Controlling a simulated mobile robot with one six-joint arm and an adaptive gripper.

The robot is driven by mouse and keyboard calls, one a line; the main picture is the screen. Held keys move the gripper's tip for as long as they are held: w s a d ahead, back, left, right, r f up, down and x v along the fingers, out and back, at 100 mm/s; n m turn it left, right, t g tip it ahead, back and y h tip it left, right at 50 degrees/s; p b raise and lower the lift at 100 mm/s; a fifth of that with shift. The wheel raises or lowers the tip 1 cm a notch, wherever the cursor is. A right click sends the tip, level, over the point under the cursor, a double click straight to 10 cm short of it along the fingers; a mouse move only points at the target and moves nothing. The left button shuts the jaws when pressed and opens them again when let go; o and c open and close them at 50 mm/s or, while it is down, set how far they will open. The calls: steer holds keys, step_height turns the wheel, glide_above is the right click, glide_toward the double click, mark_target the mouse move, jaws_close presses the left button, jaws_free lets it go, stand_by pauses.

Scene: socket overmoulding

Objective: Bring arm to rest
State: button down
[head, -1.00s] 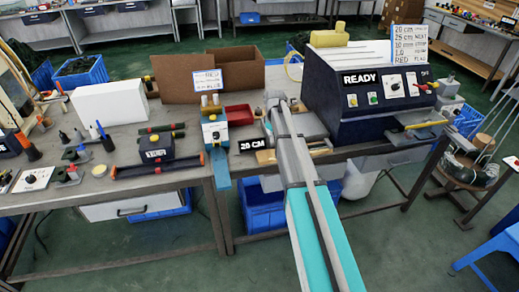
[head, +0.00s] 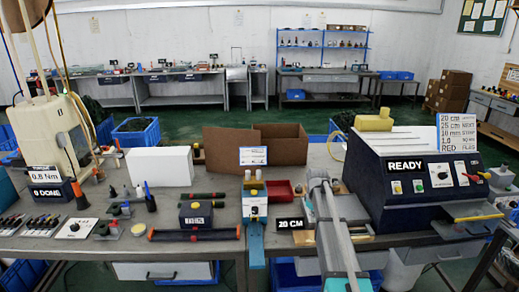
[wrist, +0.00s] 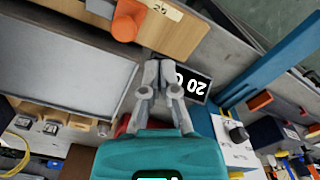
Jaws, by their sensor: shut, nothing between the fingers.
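My gripper (wrist: 160,70) shows in the wrist view with its teal body at the bottom and grey fingers pointing up the picture. The fingers are shut with nothing between them. Their tips appear just beside a black display reading "20 C" (wrist: 188,84), partly covered by a finger. A long grey shape, apparently my arm (head: 338,235), reaches in from the bottom of the head view over the bench. My gripper's fingers cannot be made out in the head view. The display there (head: 291,223) reads "20 CM".
A wooden board with an orange block (wrist: 125,27) lies near the fingers. A dark blue machine reading "READY" (head: 408,190) stands right of my arm. A blue bar (head: 256,243) is left of it. Cardboard boxes (head: 235,147) and a white block (head: 160,166) stand behind.

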steer(key=s+a+r+m+p, duration=0.1)
steer(key=s+a+m, duration=0.2)
steer(key=s, duration=1.1)
steer(key=s+a+r+m+p, duration=0.1)
steer(key=s+a, duration=0.5)
steer(key=s, duration=0.8)
steer(key=shift+s+a+r+m, duration=0.25)
steer(key=shift+s+m, duration=0.15)
steer(key=shift+m, duration=0.5)
steer(key=shift+w+d+f, duration=0.1)
steer(key=shift+d, duration=0.35)
